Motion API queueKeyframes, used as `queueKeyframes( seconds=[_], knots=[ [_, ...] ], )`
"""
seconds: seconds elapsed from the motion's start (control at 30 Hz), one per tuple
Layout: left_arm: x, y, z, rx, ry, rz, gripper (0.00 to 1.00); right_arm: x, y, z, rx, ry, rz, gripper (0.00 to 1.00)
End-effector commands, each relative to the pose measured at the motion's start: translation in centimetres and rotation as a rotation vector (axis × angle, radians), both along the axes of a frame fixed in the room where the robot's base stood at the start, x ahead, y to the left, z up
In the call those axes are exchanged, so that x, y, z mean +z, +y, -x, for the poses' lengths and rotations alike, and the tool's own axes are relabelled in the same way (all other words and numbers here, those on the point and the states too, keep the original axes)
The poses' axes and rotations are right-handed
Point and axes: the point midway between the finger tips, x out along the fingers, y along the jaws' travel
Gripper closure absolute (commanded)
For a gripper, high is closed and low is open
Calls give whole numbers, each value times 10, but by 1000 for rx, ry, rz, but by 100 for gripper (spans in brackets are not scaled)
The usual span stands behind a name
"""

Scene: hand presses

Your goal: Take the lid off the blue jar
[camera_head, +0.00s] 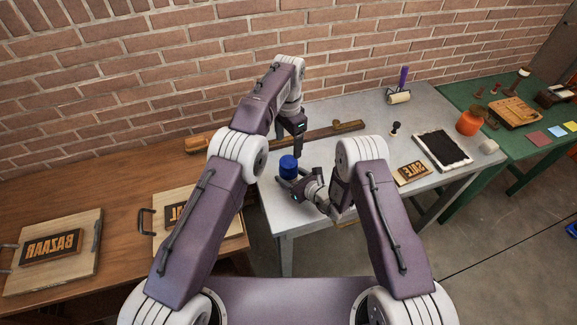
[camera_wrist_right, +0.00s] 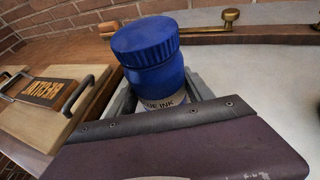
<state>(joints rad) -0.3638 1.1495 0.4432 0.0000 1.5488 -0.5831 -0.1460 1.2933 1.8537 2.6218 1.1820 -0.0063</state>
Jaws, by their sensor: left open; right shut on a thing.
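The blue jar (camera_head: 288,173) stands at the left end of the grey table (camera_head: 300,223). Its ridged blue lid (camera_wrist_right: 145,40) sits on top, and a pale label reading "UE INK" (camera_wrist_right: 162,102) shows below. My right gripper (camera_wrist_right: 164,95) is shut on the blue jar, with a grey finger on each side of its lower body. In the head view the right gripper (camera_head: 296,183) reaches the jar from the right. My left gripper (camera_head: 299,154) is open and points down, just behind and right of the lid in the picture. Its finger gap is hard to see.
A long wooden bar (camera_head: 318,135) lies behind the jar. A lettered block (camera_head: 411,173), a small stamp (camera_head: 396,129), a black pad (camera_head: 442,149), a roller (camera_head: 399,97) and an orange jar (camera_head: 469,122) stand to the right. A brown bench (camera_head: 120,175) adjoins on the left.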

Motion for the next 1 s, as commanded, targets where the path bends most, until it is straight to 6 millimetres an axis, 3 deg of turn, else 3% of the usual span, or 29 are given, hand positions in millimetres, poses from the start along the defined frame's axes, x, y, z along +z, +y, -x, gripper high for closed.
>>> queueKeyframes(
  seconds=[0.17,0.4,0.53,0.7,0.9,1.0],
  knots=[
    [0,0,0,-460,0,0,27,1,0,0,0,-2,-1,100],
    [0,0,0,-1265,0,0,27,1,0,-1,0,-2,-1,100],
    [0,0,0,-1599,0,0,27,1,0,-1,0,-3,-1,100],
    [0,0,0,-1836,0,0,27,1,0,-1,0,-3,-1,100],
    [-1,-1,0,-1884,1,0,27,1,0,-1,0,-3,-1,100],
    [-11,0,1,-1883,3,2,27,1,0,-1,0,-3,-1,100]
  ],
)
